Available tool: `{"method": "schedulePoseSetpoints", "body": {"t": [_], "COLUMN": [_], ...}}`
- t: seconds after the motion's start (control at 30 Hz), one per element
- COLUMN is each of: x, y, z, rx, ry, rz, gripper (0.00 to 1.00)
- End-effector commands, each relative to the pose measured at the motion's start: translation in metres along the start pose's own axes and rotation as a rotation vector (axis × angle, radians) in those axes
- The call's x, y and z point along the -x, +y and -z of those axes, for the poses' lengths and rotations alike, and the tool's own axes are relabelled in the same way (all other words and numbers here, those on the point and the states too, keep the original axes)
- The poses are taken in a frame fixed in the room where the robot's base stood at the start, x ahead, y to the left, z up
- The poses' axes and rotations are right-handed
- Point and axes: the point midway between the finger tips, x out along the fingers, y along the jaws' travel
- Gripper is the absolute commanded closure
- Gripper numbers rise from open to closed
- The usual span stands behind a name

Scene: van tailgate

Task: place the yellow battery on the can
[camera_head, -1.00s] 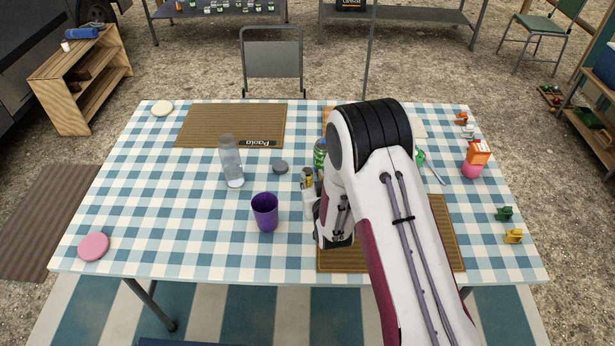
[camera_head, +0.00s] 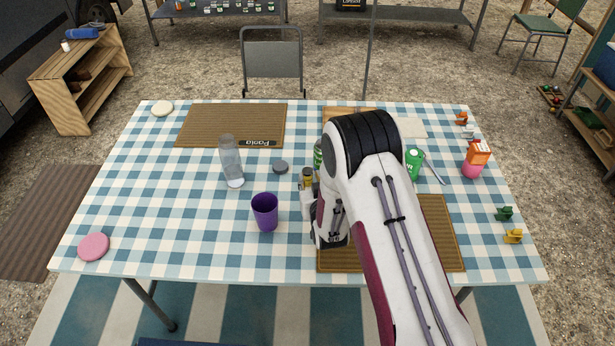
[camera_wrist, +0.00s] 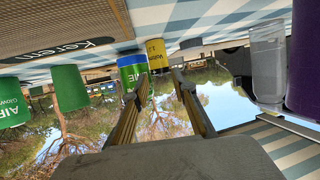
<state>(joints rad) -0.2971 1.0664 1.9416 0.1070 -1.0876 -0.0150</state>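The yellow battery (camera_wrist: 157,56) stands on the table just beyond my fingertips in the wrist view, which is upside down. In the head view a yellow-gold piece of it (camera_head: 308,175) shows beside my wrist. The green and blue can (camera_wrist: 132,72) is right beside the battery in the wrist view; whether they touch is unclear. In the head view a strip of the can (camera_head: 318,155) shows behind my arm. My gripper (camera_wrist: 160,80) has its fingers apart, one on each side of the battery's line, with no clear contact. My arm hides much of this area in the head view.
A purple cup (camera_head: 265,211), a clear bottle (camera_head: 231,162) and a dark grey disc (camera_head: 280,168) stand left of my gripper. A green container (camera_head: 414,164) and an orange and pink item (camera_head: 474,160) are to the right. The table's left front (camera_head: 170,240) is clear.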

Motion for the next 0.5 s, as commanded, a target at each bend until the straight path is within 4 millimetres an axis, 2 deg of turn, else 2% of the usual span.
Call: {"method": "schedulePoseSetpoints", "body": {"t": [0.5], "x": [-0.0056], "y": [0.0001], "z": [-0.0002], "rx": [0.000], "ry": [0.001], "rz": [0.000], "gripper": [0.73]}}
